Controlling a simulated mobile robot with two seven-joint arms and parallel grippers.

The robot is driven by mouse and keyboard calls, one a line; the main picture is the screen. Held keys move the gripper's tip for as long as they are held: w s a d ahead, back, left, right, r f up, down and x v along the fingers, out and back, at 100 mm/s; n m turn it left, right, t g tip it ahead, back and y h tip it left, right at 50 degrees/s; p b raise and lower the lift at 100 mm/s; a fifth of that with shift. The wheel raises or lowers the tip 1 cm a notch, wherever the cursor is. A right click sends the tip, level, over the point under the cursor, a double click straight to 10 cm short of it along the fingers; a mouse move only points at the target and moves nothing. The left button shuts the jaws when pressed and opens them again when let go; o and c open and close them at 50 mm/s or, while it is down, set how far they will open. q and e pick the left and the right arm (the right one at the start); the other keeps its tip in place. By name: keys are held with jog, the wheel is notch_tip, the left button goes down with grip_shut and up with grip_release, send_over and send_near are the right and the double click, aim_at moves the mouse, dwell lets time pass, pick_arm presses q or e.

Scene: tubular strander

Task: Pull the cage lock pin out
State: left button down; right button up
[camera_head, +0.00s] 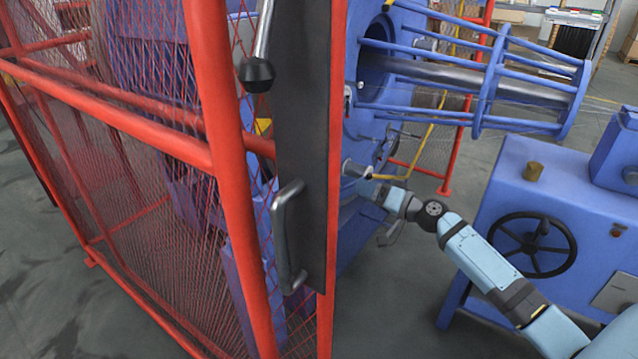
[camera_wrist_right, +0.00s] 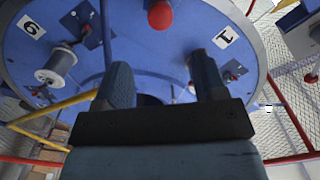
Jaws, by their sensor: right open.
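In the right wrist view a red ball knob (camera_wrist_right: 160,15), which looks like the lock pin's handle, stands out in front of the blue numbered disc (camera_wrist_right: 75,20). It is at the top edge, above and between my fingertips. My right gripper (camera_wrist_right: 162,80) is open, with its two fingers apart and nothing seen between them. In the head view my right gripper (camera_head: 366,188) is close to the blue disc of the machine, behind the red guard post. I cannot make out the red knob in the head view. My left gripper is not in view.
The red mesh guard (camera_head: 170,145) and its dark panel with a grey handle (camera_head: 288,235) stand left of my right arm. A blue cabinet with a black handwheel (camera_head: 532,244) stands at the right.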

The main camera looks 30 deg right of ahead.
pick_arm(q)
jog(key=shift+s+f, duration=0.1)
pick_arm(e)
jog(key=x, duration=1.3)
